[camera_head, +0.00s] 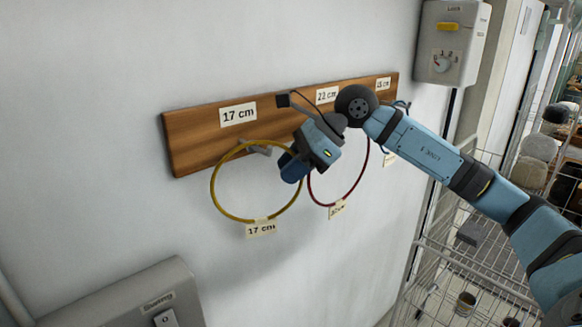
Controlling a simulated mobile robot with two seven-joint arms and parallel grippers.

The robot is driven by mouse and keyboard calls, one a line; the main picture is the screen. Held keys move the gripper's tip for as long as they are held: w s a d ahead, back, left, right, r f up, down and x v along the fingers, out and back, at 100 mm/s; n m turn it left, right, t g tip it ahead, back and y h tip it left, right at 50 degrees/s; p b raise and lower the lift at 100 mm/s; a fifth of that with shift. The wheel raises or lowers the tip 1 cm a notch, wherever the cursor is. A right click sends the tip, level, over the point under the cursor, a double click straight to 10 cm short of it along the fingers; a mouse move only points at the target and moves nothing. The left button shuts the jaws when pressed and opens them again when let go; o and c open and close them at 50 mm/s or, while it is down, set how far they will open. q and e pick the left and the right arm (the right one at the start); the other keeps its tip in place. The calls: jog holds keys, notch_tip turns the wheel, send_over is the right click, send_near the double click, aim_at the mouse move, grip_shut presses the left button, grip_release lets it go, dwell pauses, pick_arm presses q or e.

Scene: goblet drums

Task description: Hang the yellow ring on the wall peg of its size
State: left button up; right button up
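The yellow ring (217,204) is at the left part of the wooden peg board (190,146), with a "17 cm" tag (261,230) at its bottom. A grey peg (262,150) under the board's "17 cm" label (239,114) shows just inside the ring's upper arc. The ring appears to hang around this peg, but I cannot tell whether it rests on it. My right gripper (291,168) is at the ring's upper right and covers part of it. Its fingertips are too hidden to show whether they hold the ring. My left gripper is out of view.
A red ring (364,168) with its own tag hangs right of the yellow one, partly behind my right arm. More labels, "22 cm" (327,95) and another (383,84), mark the board. A wire cart (455,262) stands at right; a grey box (135,298) is lower left.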

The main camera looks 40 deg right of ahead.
jog(key=shift+o, duration=0.7)
jog(key=shift+s+d+r, duration=0.1)
jog(key=shift+d+r, duration=0.05)
jog(key=shift+d, duration=0.05)
jog(key=b+v, duration=0.2)
jog(key=v, duration=1.1)
jog(key=shift+b, duration=0.4)
jog(key=shift+s+r, duration=0.1)
jog(key=shift+r, duration=0.05)
